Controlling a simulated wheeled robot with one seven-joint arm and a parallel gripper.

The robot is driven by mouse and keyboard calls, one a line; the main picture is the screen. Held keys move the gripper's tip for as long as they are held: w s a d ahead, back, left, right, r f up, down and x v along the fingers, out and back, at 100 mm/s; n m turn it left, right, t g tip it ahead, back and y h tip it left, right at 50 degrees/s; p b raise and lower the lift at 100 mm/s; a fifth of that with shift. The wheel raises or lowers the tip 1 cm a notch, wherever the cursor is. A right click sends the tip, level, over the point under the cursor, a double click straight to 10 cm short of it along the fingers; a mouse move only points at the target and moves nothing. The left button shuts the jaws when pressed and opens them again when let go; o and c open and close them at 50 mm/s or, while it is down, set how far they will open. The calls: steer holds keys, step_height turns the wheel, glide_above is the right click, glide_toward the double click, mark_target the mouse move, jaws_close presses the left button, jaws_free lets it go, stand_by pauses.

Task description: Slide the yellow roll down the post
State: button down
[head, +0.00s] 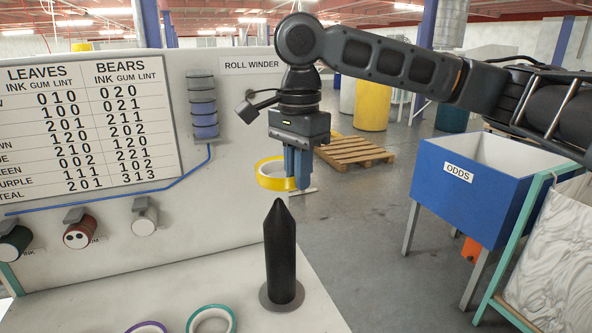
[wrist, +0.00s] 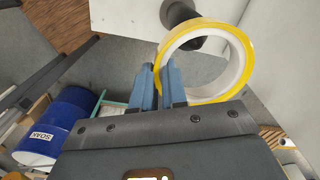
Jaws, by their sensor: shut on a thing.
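The yellow roll (head: 268,176) is a ring of yellow tape with a pale inner core. My gripper (head: 298,180) is shut on one side of its wall and holds it in the air. The black post (head: 281,255) stands upright with a pointed tip on a round base. In the head view the roll is above the tip and a little to its left, apart from it. In the wrist view the roll (wrist: 237,55) is gripped at its left edge, and the dark post (wrist: 180,14) shows beyond its upper left rim.
A purple roll (head: 147,328) and a teal roll (head: 231,318) lie on the white bench (head: 240,290) left of the post. A panel (head: 225,110) with a chart and knobs stands behind. A blue ODDS bin (head: 450,190) is at right.

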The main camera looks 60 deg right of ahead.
step_height(320, 180, down, 4)
steer(key=b, duration=0.3)
steer(key=shift+r, duration=0.2)
steer(key=shift+f, duration=1)
steer(key=c, duration=1.1)
jaws_free()
steer(key=shift+r+b, duration=0.1)
steer(key=shift+b, duration=0.2)
steer(key=shift+r, duration=3.8)
